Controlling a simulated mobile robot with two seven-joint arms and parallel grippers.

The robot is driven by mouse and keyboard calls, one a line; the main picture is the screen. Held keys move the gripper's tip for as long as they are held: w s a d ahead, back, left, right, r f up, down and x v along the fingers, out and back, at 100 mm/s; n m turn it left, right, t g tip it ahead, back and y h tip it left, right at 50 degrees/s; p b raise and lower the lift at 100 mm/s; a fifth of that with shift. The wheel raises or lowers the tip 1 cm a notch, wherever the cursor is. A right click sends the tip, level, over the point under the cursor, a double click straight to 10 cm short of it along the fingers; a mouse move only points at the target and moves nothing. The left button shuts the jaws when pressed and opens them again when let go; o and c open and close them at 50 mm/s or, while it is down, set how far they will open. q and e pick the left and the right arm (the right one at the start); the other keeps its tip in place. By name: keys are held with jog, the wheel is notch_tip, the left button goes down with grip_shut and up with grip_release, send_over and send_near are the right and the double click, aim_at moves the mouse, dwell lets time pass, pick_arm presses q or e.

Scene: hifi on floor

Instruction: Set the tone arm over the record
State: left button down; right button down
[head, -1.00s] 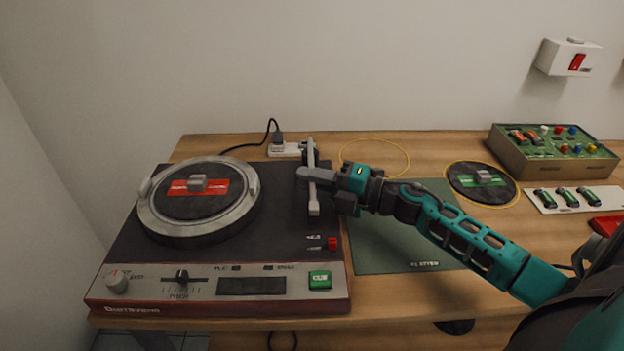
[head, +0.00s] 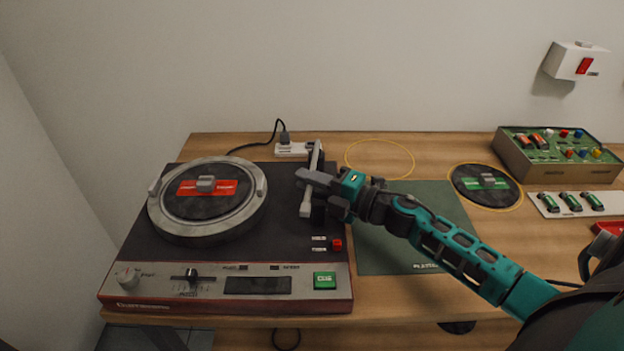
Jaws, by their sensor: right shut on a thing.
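The record player (head: 285,210) stands at the left of the bench. Its record (head: 180,205), dark with a red label, lies on the round platter (head: 170,231) inside a light rim. The grey tone arm (head: 307,203) is at the deck's right side, its front end clear of the platter and angled slightly toward it. My right gripper (head: 312,181) reaches in from the right and is shut on the tone arm about midway along it. The fingers hide part of the arm. My left gripper is not in view.
A green mat (head: 420,230) lies right of the player. A second record with a green label (head: 478,186) lies inside a yellow ring. A green control box (head: 550,155) and a battery tray (head: 590,212) are at the right. A power strip (head: 291,149) sits behind.

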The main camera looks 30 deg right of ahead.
jog(key=c, duration=1.1)
grip_release()
jog(key=shift+c, duration=0.2)
jog(key=v, duration=1.3)
jog(key=shift+b, duration=0.35)
jog(key=shift+c, duration=0.3)
